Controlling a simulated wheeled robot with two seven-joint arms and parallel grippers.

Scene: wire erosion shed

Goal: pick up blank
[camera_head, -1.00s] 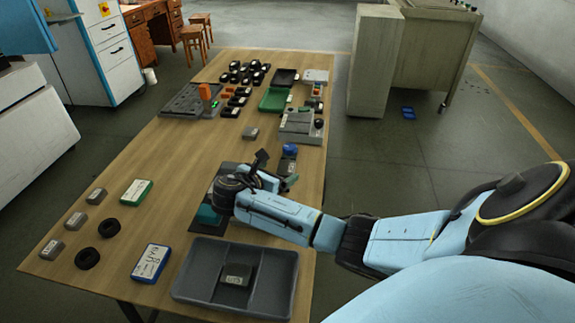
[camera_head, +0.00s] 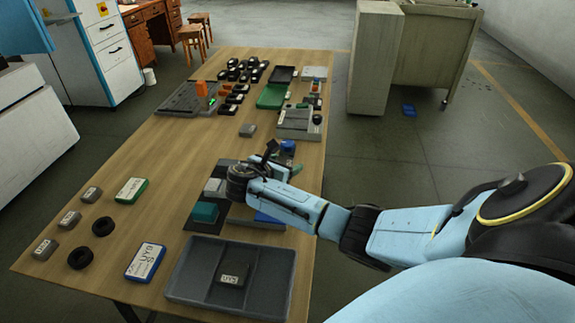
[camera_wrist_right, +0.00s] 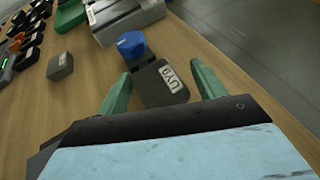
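My right gripper (camera_head: 268,158) is over the right side of the wooden table, seen largely from behind in the head view. In the right wrist view its two green fingers (camera_wrist_right: 161,76) are spread apart. A dark grey block with a white label (camera_wrist_right: 168,84) lies between and just beyond them; I cannot tell whether they touch it. A blue round knob (camera_wrist_right: 131,44) sits just past this block and also shows in the head view (camera_head: 289,146). I cannot tell which block is the blank. My left gripper is not in view.
A grey tray (camera_head: 187,279) holding a dark labelled block (camera_head: 233,274) is at the near edge. A teal block (camera_head: 205,212) and a pale block (camera_head: 214,187) stand beside my gripper. A lone grey block (camera_head: 248,130) lies farther back.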

